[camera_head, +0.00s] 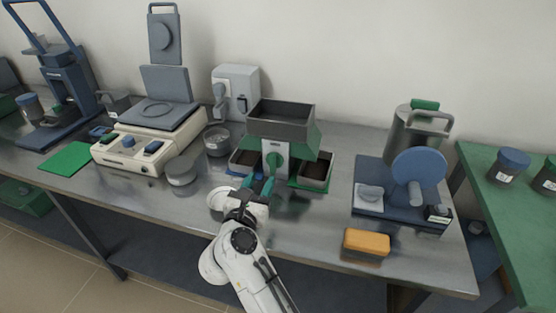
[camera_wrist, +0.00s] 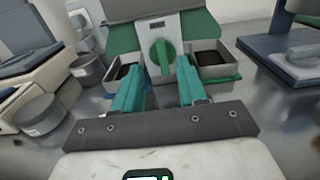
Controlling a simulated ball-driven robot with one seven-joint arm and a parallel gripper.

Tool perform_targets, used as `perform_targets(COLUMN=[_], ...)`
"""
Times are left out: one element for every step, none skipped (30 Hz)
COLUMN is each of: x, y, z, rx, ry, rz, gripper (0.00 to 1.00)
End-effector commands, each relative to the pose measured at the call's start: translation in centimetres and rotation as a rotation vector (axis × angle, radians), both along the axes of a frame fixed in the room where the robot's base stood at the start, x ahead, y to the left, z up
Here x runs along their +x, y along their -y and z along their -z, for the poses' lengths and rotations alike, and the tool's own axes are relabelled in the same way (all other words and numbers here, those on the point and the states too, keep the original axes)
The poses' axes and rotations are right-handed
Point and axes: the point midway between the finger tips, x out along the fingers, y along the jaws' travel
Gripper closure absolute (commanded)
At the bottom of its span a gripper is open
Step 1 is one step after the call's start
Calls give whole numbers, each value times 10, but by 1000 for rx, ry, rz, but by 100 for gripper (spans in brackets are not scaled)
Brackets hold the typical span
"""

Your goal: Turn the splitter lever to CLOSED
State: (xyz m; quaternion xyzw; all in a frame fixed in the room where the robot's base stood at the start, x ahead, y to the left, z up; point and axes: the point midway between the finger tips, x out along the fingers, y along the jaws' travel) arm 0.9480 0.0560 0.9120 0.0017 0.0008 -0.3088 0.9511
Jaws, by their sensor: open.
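The splitter (camera_head: 283,135) stands at the middle of the bench, with a dark open hopper on top and a green body. Its green lever (camera_wrist: 162,55) sits on a pale front plate and looks roughly upright in the wrist view; in the head view the lever (camera_head: 273,162) is small and partly behind my fingers. A tray (camera_head: 315,172) with dark contents stands under the right side, another (camera_head: 243,160) under the left. My gripper (camera_head: 258,186) is in front of the splitter. In the wrist view its green fingers (camera_wrist: 162,90) are apart and empty, below and short of the lever. Any label wording is unreadable.
A cream device (camera_head: 130,148) with a grey plate and round pots (camera_head: 181,171) stand to the left. A blue machine with a disc (camera_head: 419,170) stands right, with an orange block (camera_head: 367,242) near the front edge. Bare bench lies between the splitter and the blue machine.

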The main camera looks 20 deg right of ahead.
Motion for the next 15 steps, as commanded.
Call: perform_targets(x=[7, 12, 18, 23, 27, 33, 38, 42, 47, 51, 54, 58, 61, 64, 66], y=[7, 10, 15, 18, 22, 26, 29, 32, 36, 39, 41, 44, 46, 48, 50], z=[-1, -1, -1, -1, -1, -1, -1, -1, -1, -1, -1, -1, 0, 0, -1], rx=[1, 1, -1, -1, -1, -1, -2, -1, -2, -1, -1, -1, -3, -3, -2], ry=[0, 1, -1, 0, 0, 0, 0, 0, 0, 0, 0, 0, 0, 0, 1], rz=[5, 4, 5, 5, 4, 5, 4, 5, 4, 4, 4, 3, 2, 2, 2], gripper=[58, 58, 58, 58, 58, 58, 58, 58, 58, 58, 58, 58, 58, 58, 58])
